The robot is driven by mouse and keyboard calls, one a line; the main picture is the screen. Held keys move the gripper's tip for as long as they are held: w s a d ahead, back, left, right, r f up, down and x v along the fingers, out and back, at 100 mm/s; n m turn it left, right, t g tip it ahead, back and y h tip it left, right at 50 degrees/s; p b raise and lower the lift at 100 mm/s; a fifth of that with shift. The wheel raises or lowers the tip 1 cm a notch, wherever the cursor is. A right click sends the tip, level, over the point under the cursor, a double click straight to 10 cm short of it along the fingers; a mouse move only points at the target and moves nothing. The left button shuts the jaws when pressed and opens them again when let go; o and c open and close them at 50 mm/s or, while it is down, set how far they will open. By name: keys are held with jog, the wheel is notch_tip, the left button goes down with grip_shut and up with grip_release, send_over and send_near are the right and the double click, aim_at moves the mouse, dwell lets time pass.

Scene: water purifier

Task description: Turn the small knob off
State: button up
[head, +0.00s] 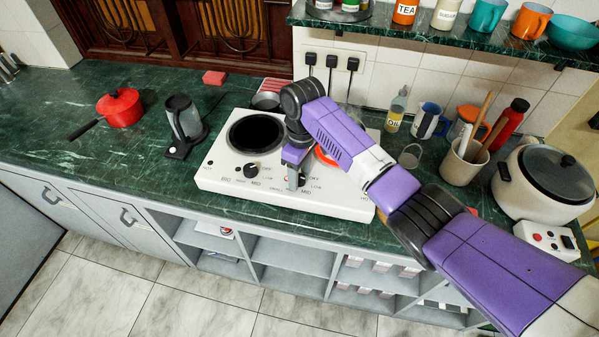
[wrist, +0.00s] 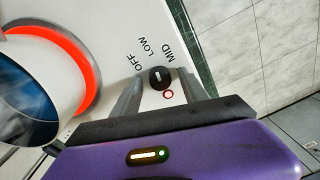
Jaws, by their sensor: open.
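The white cooktop (head: 222,178) stands on the green counter. Its right burner (head: 326,157) glows red and is partly hidden by my arm; the glowing ring (wrist: 88,62) also shows in the wrist view. The black round knob (wrist: 160,78) has a short white mark and OFF, LOW and MID printed around it. My gripper (head: 293,182) points down at the front of the cooktop. In the wrist view its open fingers (wrist: 160,84) straddle the knob, with gaps visible on both sides. In the head view my gripper mostly hides this knob.
A second black knob (head: 251,170) is at the cooktop's left front, by the dark left burner (head: 256,134). A container with a blue inside (wrist: 25,92) stands on the glowing burner.

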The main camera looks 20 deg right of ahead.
grip_shut()
jog(key=shift+n, duration=0.4)
jog(key=n, duration=0.4)
jog(key=shift+a+n, duration=0.1)
jog(key=shift+n, duration=2.4)
grip_release()
